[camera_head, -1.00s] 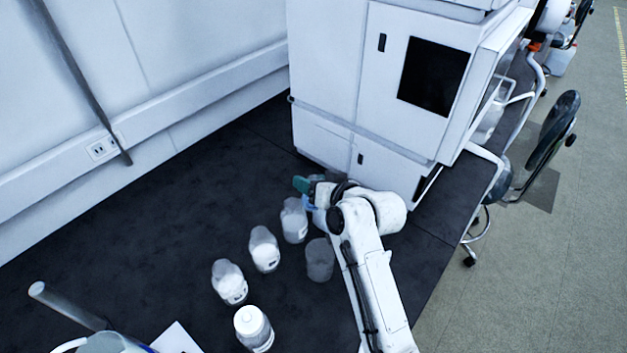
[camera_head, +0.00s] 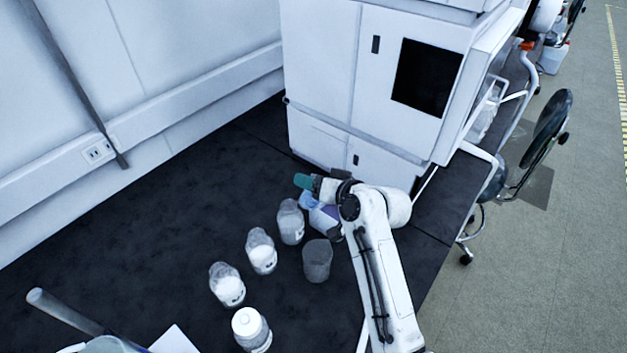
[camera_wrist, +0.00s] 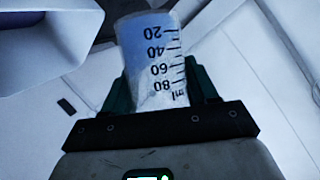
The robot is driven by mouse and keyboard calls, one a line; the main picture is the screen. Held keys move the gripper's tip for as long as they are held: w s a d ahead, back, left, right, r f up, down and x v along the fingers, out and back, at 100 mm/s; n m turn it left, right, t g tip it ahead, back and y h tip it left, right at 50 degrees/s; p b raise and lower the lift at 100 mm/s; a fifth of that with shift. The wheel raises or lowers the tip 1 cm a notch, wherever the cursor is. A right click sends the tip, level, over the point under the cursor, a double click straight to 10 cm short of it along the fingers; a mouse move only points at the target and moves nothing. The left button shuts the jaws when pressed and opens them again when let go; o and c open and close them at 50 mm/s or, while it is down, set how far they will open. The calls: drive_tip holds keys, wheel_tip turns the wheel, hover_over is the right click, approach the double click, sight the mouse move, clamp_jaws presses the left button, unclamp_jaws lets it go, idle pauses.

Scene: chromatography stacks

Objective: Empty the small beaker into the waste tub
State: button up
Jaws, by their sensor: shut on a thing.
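My gripper (camera_head: 304,182), with green fingers, is over the bench in front of the white instrument. In the wrist view my gripper (camera_wrist: 157,85) is shut on the small beaker (camera_wrist: 152,52), a clear cup with ml marks that read upside down. Its far part looks bluish; I cannot tell how much is in it. A pale tub with a purple patch (camera_head: 326,217), seemingly the waste tub, stands just below my gripper, partly hidden by my arm. Its pale wall (camera_wrist: 45,50) seems to show at upper left in the wrist view.
A grey translucent cup (camera_head: 317,261) stands in front of the tub. Several bottles, including a white-capped one (camera_head: 251,328), stand in a group to the left. The white instrument (camera_head: 345,85) rises behind. The dark bench (camera_head: 130,240) is clear at left.

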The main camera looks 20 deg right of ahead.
idle(0.3)
drive_tip(key=shift+m+y, duration=0.3)
drive_tip(key=shift+m, duration=0.1)
drive_tip(key=shift+f+m+y, duration=0.15)
drive_tip(key=shift+m+y, duration=0.15)
drive_tip(key=shift+y, duration=0.1)
drive_tip(key=shift+d, duration=0.1)
drive_tip(key=shift+w+f+m, duration=0.1)
drive_tip(key=shift+f+m, duration=0.05)
drive_tip(key=shift+m, duration=0.25)
drive_tip(key=shift+d+f+m+g+y, duration=0.15)
drive_tip(key=shift+m+g+y, duration=0.15)
drive_tip(key=shift+m+y, duration=0.15)
